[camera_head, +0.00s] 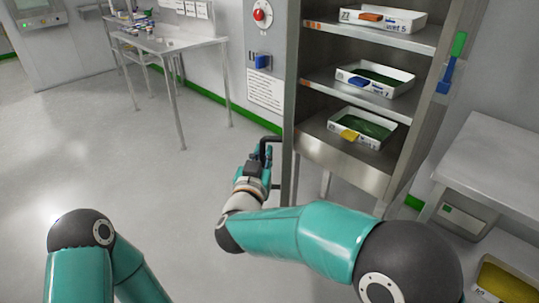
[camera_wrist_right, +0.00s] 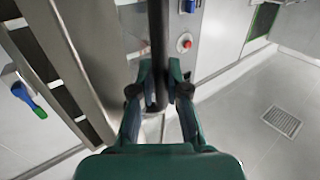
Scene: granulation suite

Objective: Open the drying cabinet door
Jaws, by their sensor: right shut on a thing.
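The steel drying cabinet (camera_head: 368,165) stands right of centre in the head view, its shelves in plain sight. The door (camera_head: 291,100) is swung open and shows nearly edge-on at the cabinet's left side. Its dark handle (camera_head: 267,150) is on the door's left face. My right gripper (camera_head: 258,165) is at this handle, partly hidden by its own wrist. In the right wrist view, the fingers (camera_wrist_right: 160,92) are shut around the black upright handle bar (camera_wrist_right: 156,45), beside the steel door panel (camera_wrist_right: 85,55). My left gripper is out of view; only its arm shows.
White trays of green material (camera_head: 377,78) sit on the shelves. A control panel with a red knob (camera_head: 261,15) is behind the door. A steel table (camera_head: 160,45) stands at the back left, a bench (camera_head: 492,165) at the right. The floor at left is clear.

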